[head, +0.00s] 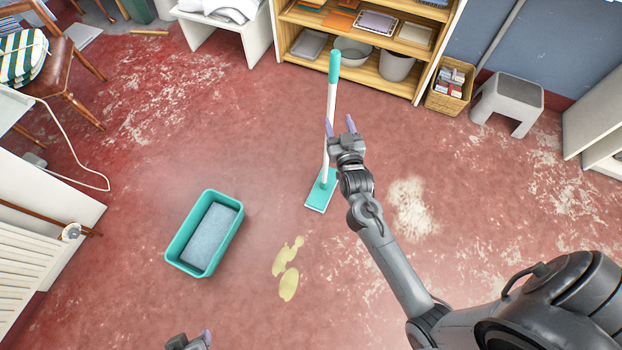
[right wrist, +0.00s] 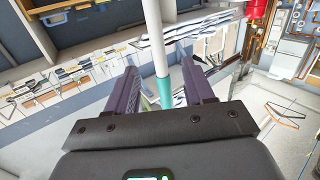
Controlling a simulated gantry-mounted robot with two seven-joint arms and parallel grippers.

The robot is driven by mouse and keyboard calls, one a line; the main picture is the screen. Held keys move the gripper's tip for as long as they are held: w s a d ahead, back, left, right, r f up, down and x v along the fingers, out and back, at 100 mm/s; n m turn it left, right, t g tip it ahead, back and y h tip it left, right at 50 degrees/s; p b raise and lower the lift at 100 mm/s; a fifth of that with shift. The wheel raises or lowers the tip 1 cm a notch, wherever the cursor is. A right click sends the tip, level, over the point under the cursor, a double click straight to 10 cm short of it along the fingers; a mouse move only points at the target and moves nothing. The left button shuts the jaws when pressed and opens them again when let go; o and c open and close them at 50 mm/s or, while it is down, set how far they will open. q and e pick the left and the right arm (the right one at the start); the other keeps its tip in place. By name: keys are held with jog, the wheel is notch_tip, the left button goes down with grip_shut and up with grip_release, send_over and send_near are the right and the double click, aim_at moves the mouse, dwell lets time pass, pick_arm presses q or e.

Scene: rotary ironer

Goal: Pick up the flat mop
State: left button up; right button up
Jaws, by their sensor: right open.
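The flat mop stands upright in the head view. It has a white handle (head: 331,104) with a teal grip (head: 335,66) on top and a flat teal head (head: 320,192) on the red floor. My right gripper (head: 339,124) is open beside the handle, its left finger overlapping it in the picture. In the right wrist view, the white and teal handle (right wrist: 162,60) shows between the two purple fingers of the gripper (right wrist: 159,68), with space on both sides. I see no grip on it. My left gripper (head: 198,340) shows only partly at the bottom edge.
A teal tub (head: 188,222) with bluish contents stands left of the mop, near a yellow spill (head: 288,283). A wooden shelf (head: 408,45), a basket (head: 450,88) and a grey stool (head: 507,94) stand behind. The floor around the mop head is mostly clear.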

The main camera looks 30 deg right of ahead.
aim_at(332, 102)
jog(key=w+d+b, duration=0.1)
jog(key=w, duration=0.1)
jog(key=w+f+b, duration=0.1)
jog(key=w+b, duration=0.1)
jog(key=w+d+f+b, duration=0.1)
jog(key=b, duration=0.1)
jog(key=shift+w+d+f, duration=0.2)
jog(key=shift+w+d, duration=0.15)
jog(key=shift+w, duration=0.05)
jog(key=shift+r+b+x, duration=0.2)
jog(key=shift+b+x, duration=0.25)
jog(key=shift+x, duration=0.8)
jog(key=shift+r+b+x, duration=0.2)
jog(key=shift+b+x, duration=0.2)
jog(key=shift+x, duration=0.9)
pick_arm(q)
notch_tip(332, 102, down, 8)
jog(key=s, duration=0.1)
jog(key=shift+s+d+f, duration=0.2)
jog(key=shift+s+f, duration=0.05)
pick_arm(e)
jog(key=shift+s+d, duration=0.1)
jog(key=shift+d, duration=0.05)
jog(key=c, duration=1)
pick_arm(q)
jog(key=shift+d, duration=0.1)
pick_arm(e)
jog(key=shift+r, duration=0.1)
